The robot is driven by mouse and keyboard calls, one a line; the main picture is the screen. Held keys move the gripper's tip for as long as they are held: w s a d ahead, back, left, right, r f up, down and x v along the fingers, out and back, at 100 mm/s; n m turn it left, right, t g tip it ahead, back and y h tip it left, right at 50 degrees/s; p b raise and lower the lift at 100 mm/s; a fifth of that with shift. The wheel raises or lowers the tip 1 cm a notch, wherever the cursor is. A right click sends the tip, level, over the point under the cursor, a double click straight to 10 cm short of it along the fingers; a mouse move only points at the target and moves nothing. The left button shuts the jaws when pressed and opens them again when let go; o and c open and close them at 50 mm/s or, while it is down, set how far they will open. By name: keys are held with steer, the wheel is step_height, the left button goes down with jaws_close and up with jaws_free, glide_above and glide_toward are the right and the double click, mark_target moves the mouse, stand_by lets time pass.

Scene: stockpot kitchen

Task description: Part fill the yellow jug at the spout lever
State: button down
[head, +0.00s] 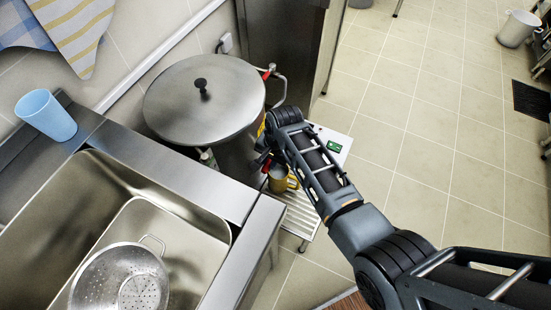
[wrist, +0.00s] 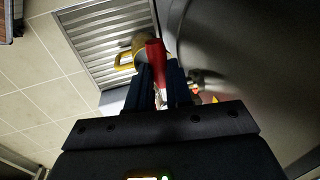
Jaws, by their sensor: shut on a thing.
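The yellow jug (head: 278,184) stands on a slatted metal rack (head: 299,222) beside the big steel stockpot (head: 236,158), below my gripper (head: 266,163). In the wrist view the jug's yellow handle (wrist: 124,61) points left, and its body is partly hidden behind the red spout lever (wrist: 155,52). My gripper (wrist: 159,75) is shut on this lever, which sticks out beyond the fingers. The spout itself is mostly hidden by my gripper and arm. I cannot tell how much is in the jug.
A steel sink (head: 100,190) holding a colander (head: 122,282) is at the left. A light blue cup (head: 46,114) stands on its back corner. The pot's flat lid (head: 190,105) has a black knob. The tiled floor (head: 420,120) at the right is mostly clear.

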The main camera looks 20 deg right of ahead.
stand_by(0.3)
steer(key=c, duration=1)
jaws_free()
steer(key=shift+c, duration=0.2)
step_height(320, 180, up, 8)
steer(key=s, duration=0.1)
steer(key=shift+d+f+p, duration=0.2)
steer(key=shift+d+p, duration=0.15)
steer(key=shift+d, duration=0.1)
